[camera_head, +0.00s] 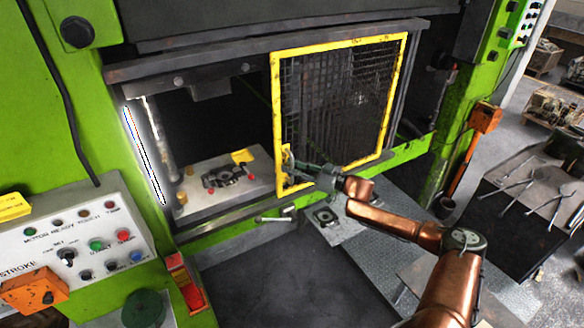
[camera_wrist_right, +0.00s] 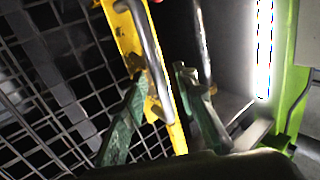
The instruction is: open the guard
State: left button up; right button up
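The guard (camera_head: 340,110) is a dark mesh panel in a yellow frame, covering the right part of the press opening; the left part is uncovered. Its handle (camera_head: 287,160) is on the lower left of the frame. My right gripper (camera_head: 298,168) is at this handle. In the right wrist view the metal handle bar (camera_wrist_right: 148,50) runs down the yellow frame edge (camera_wrist_right: 128,35). The two green fingers of my right gripper (camera_wrist_right: 163,85) stand apart on either side of the bar and frame edge; I cannot tell whether they touch. My left gripper is not in view.
A die block (camera_head: 225,183) with a dark fixture is inside the opening. A control panel (camera_head: 75,240) with buttons is on the left. An orange box on a post (camera_head: 484,118) and a dark table with tongs (camera_head: 520,195) stand on the right.

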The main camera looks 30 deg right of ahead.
jog(key=v, duration=1.2)
dwell(0.4)
